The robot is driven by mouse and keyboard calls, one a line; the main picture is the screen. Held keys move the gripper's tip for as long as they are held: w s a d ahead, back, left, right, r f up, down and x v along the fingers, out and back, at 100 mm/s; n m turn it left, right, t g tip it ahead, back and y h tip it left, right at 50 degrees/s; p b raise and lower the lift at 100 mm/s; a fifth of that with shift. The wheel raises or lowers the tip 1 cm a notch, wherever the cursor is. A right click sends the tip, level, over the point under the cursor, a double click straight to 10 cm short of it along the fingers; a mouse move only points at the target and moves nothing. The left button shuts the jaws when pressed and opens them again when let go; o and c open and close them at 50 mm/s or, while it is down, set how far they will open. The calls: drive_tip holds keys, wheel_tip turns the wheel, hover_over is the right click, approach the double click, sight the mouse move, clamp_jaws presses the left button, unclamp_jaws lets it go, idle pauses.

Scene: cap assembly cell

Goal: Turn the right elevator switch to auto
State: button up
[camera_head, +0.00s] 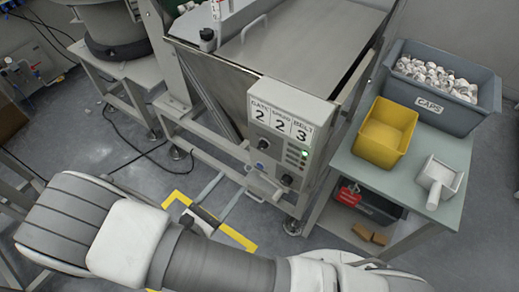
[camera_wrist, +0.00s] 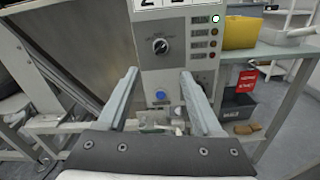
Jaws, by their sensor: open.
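A grey control box (camera_head: 285,140) on the front of a metal hopper carries cards reading gate 2, a partly legible middle label 2, and belt 3. It has an upper black rotary knob (camera_head: 263,144), a blue button (camera_head: 262,166) and a lower black knob (camera_head: 286,180). In the wrist view, the upper knob (camera_wrist: 160,46) and blue button (camera_wrist: 160,95) show ahead, between and beyond the fingers. My gripper (camera_wrist: 158,73) is open and empty, apart from the panel. I cannot read which knob is the right elevator switch.
Right of the hopper, a table (camera_head: 400,180) holds a yellow bin (camera_head: 384,135), a grey caps bin (camera_head: 435,112) and a white scoop (camera_head: 438,180). A red tag (camera_head: 349,195) hangs by a dark bin below. Frame rails stand below the control box.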

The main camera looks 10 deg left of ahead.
sight(260, 148)
drive_tip(key=x, duration=1.3)
drive_tip(key=shift+w+d, duration=0.2)
drive_tip(key=shift+w, duration=0.15)
drive_tip(key=shift+c, duration=0.2)
clamp_jaws()
